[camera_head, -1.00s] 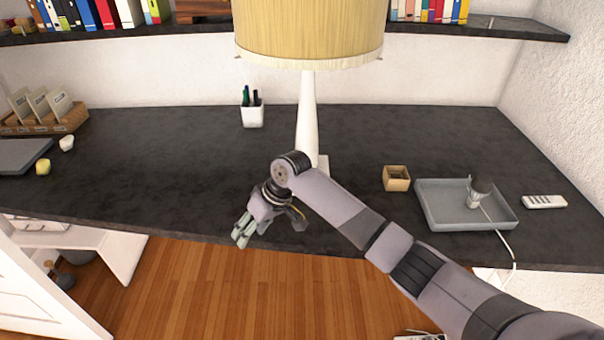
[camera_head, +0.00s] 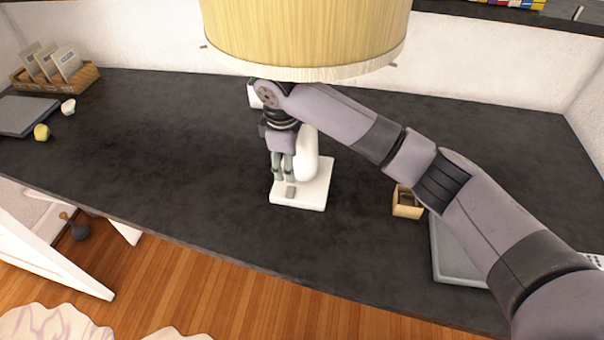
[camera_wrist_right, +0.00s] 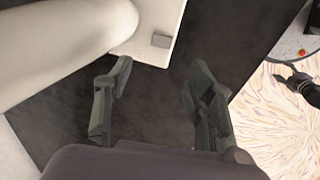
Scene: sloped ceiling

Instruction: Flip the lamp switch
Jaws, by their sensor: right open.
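The lamp has a yellow pleated shade (camera_head: 305,35) and a white stem (camera_head: 306,158) on a square white base (camera_head: 312,190), standing on the dark desk. A small grey switch (camera_head: 291,191) sits on the base near its front left; it also shows in the right wrist view (camera_wrist_right: 161,40). My right gripper (camera_head: 283,178) points down beside the stem, just above the switch. In the right wrist view its two fingers (camera_wrist_right: 155,85) are apart with nothing between them. Whether they touch the base cannot be told. My left gripper is not in view.
A small wooden box (camera_head: 408,203) and a grey tray (camera_head: 452,252) stand to the right, partly behind my right arm. A card holder (camera_head: 60,75), a laptop-like grey slab (camera_head: 25,115) and a yellow item (camera_head: 41,132) are at the left. The left middle desk is clear.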

